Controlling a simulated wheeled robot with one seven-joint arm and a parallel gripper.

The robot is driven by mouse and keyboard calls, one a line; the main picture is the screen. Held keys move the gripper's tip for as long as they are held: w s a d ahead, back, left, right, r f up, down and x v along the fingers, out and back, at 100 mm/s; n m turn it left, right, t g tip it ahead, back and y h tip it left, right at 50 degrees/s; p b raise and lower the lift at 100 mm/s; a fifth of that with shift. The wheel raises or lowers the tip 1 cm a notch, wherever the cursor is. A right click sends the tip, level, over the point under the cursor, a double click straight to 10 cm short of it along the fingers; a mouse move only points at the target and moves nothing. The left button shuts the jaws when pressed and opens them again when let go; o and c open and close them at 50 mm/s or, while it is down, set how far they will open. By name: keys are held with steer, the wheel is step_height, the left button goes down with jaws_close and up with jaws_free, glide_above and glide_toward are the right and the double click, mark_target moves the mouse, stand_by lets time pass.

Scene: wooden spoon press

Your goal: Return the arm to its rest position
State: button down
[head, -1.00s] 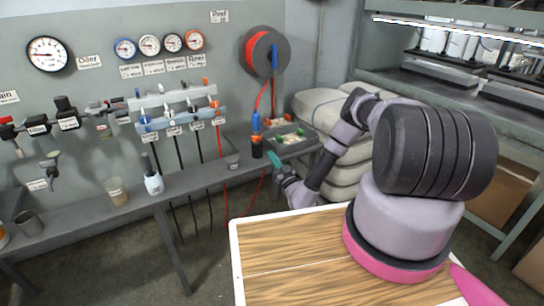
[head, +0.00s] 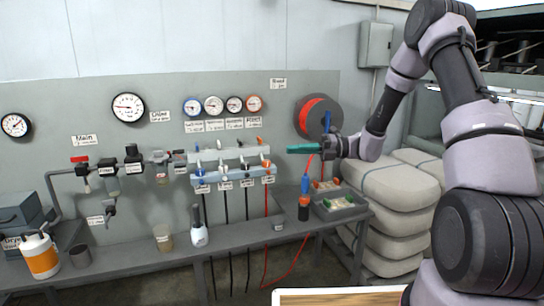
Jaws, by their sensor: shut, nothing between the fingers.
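My arm rises on the right of the head view, bends at a high elbow and comes back down toward the middle. My gripper (head: 302,149) is at its end, with teal fingers pointing left. The fingers are shut with nothing between them. The gripper hangs in the air in front of the grey wall panel, lower left of the red hose reel (head: 318,117) in the picture. No object is in its grasp.
A grey bench (head: 235,237) runs along the wall with bottles, a cup and a grey tray (head: 340,206). Valves and gauges (head: 128,107) line the panel. Stacked pale sacks (head: 398,185) stand right of the bench. A wooden board (head: 340,298) shows at the bottom edge.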

steer(key=s+d+r+n+t+h, duration=0.4)
steer(key=s+d+r+n+h, duration=0.4)
steer(key=s+n, duration=0.4)
steer(key=s+d+r+n+t+h, duration=0.4)
steer(key=s+d+r+n+h, duration=0.3)
steer(key=s+n, duration=0.6)
step_height(320, 180, up, 4)
steer(key=shift+d+f+n+h, duration=0.1)
steer(key=shift+d+n+h, duration=0.3)
steer(key=shift+d+n, duration=0.75)
